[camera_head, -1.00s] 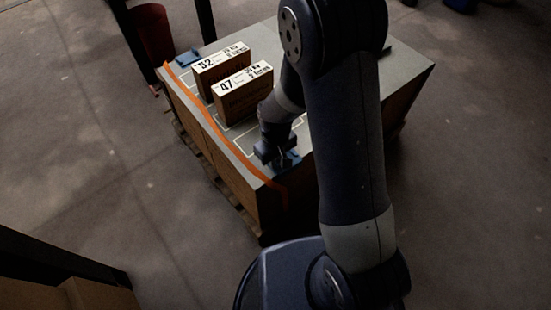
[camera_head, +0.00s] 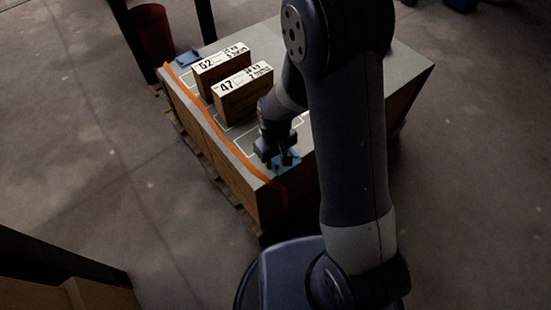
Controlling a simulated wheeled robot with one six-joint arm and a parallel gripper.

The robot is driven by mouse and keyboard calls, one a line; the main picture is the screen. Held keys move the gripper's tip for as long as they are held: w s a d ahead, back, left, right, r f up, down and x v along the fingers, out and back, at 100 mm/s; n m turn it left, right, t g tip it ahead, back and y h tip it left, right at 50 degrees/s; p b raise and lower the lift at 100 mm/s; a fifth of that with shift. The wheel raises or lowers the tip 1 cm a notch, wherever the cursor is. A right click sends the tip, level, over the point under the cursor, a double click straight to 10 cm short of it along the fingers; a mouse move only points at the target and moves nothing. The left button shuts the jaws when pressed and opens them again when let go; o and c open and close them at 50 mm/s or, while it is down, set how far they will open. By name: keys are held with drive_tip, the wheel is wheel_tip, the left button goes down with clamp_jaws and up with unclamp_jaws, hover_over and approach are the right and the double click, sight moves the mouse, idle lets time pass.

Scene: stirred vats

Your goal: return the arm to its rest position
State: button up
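My arm rises at the right of the middle and bends down toward a grey-topped platform (camera_head: 393,72). My gripper (camera_head: 284,160) points down over the platform's near corner, close above or at a small blue piece (camera_head: 291,157). The gripper is small and dark here, and I cannot tell whether its fingers are apart or whether they touch the blue piece.
An orange strip (camera_head: 215,127) runs along the left edge. Another blue piece (camera_head: 188,57) lies at the far left corner. A dark red bin (camera_head: 152,35) stands behind. Floor at right is clear.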

wheel_tip(320, 180, up, 10)
drive_tip(key=p, duration=0.2)
drive_tip(key=shift+f, duration=0.2)
wheel_tip(320, 180, down, 10)
drive_tip(key=b, duration=0.2)
drive_tip(key=shift+f+b, duration=0.25)
drive_tip(key=shift+b, duration=0.1)
drive_tip(key=shift+r+p, duration=0.2)
drive_tip(key=shift+p, duration=0.2)
wheel_tip(320, 180, up, 4)
drive_tip(key=p, duration=0.3)
drive_tip(key=shift+f, duration=0.1)
drive_tip(key=shift+f, duration=0.15)
